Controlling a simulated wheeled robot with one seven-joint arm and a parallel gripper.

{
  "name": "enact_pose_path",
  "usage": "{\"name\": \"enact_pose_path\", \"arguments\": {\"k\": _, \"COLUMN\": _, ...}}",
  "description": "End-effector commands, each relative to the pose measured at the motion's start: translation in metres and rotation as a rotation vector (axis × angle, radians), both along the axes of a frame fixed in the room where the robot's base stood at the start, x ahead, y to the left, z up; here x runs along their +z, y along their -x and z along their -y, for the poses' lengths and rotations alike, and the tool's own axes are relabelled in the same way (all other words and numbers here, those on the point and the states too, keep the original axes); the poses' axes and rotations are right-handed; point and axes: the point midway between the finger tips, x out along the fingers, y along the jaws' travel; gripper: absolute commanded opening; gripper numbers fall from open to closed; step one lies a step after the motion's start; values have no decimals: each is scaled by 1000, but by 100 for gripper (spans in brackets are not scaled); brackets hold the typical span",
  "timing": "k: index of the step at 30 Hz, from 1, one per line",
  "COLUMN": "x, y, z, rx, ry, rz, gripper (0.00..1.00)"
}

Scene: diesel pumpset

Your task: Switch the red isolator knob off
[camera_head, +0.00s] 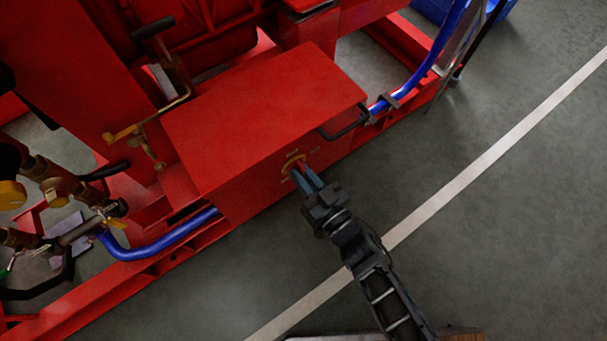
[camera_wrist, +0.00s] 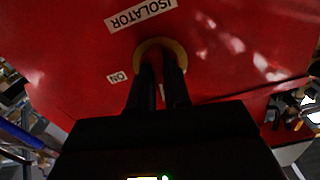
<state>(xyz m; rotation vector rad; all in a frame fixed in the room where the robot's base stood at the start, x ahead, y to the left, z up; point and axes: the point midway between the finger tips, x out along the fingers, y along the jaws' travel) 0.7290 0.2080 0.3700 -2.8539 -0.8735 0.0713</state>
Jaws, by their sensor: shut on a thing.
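The red isolator knob (camera_head: 298,166) sits in a yellow ring (camera_head: 291,161) on the front face of a red box (camera_head: 265,115). In the wrist view the yellow ring (camera_wrist: 148,44) shows below a white ISOLATOR label (camera_wrist: 140,14), with a small ON label (camera_wrist: 118,77) to its left. My gripper (camera_head: 303,175) reaches the ring and is shut on the knob. In the wrist view its dark fingers (camera_wrist: 159,75) cover most of the knob, so the knob's exact angle is hard to tell.
A black handle (camera_head: 343,129) projects from the box's right end. Blue hoses (camera_head: 160,246) run at both sides. Brass valves (camera_head: 58,190) stand at the far left. The grey floor with a white line (camera_head: 480,168) is open on the right.

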Motion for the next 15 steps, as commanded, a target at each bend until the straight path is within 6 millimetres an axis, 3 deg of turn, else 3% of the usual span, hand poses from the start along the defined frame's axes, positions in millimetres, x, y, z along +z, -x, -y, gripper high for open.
{"name": "enact_pose_path", "arguments": {"k": 15, "x": -1, "y": 1, "z": 0, "rx": -1, "ry": 109, "rz": 70, "gripper": 0}}
